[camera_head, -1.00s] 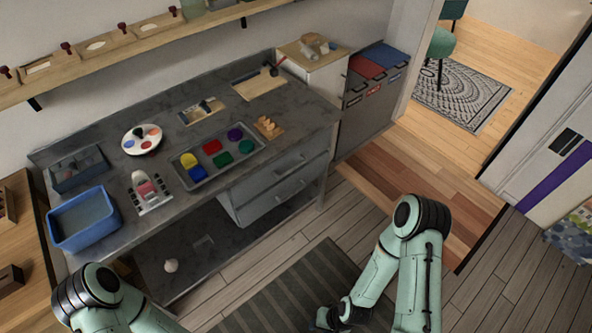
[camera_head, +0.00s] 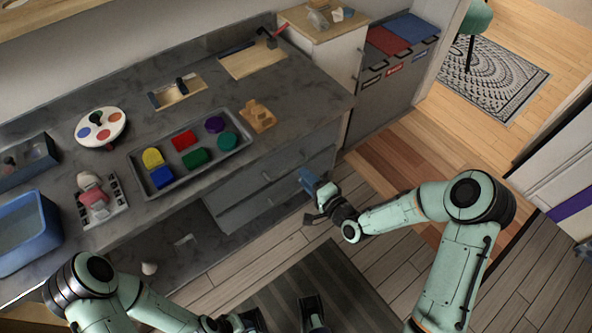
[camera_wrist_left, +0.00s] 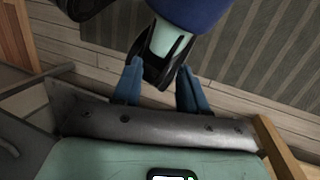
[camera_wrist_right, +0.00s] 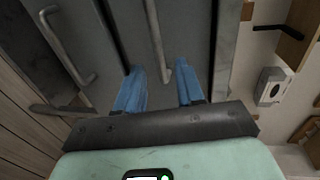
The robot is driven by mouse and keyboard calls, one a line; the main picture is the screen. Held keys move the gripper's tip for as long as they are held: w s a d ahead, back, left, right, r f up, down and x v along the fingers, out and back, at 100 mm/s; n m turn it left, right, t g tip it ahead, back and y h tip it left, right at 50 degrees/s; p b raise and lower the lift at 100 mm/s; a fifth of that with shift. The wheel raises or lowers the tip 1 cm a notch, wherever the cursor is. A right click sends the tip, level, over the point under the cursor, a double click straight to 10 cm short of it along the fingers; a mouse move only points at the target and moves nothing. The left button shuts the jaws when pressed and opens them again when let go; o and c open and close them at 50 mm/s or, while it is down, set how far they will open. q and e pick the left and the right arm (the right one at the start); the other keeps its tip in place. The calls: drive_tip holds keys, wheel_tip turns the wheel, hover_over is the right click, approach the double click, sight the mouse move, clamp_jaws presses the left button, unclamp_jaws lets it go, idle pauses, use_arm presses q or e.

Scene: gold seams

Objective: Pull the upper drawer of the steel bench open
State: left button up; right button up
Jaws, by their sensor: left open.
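The steel bench (camera_head: 300,95) has two grey drawers at its right end. The upper drawer (camera_head: 290,172) appears closed, above the lower drawer (camera_head: 250,211). My right gripper (camera_head: 309,181) is in front of the drawers, near the right end. In the right wrist view, my right gripper (camera_wrist_right: 159,88) is open and empty. The upper drawer's bar handle (camera_wrist_right: 154,35) runs toward the space between its fingertips; contact cannot be told. The lower drawer's handle (camera_wrist_right: 67,50) is to the left. My left gripper (camera_wrist_left: 157,85) is open and empty.
The bench top holds a tray (camera_head: 205,170) of coloured blocks, a paint palette (camera_head: 100,127) and a blue bin (camera_head: 28,232). A white cabinet (camera_head: 335,55) stands beyond the bench's right end. A striped mat (camera_head: 300,285) lies on the floor in front.

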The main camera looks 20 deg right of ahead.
drive_tip(key=x, duration=0.5)
drive_tip(key=shift+w+a+b, duration=0.1)
drive_tip(key=shift+w+b, duration=0.2)
drive_tip(key=shift+b, duration=0.05)
clamp_jaws()
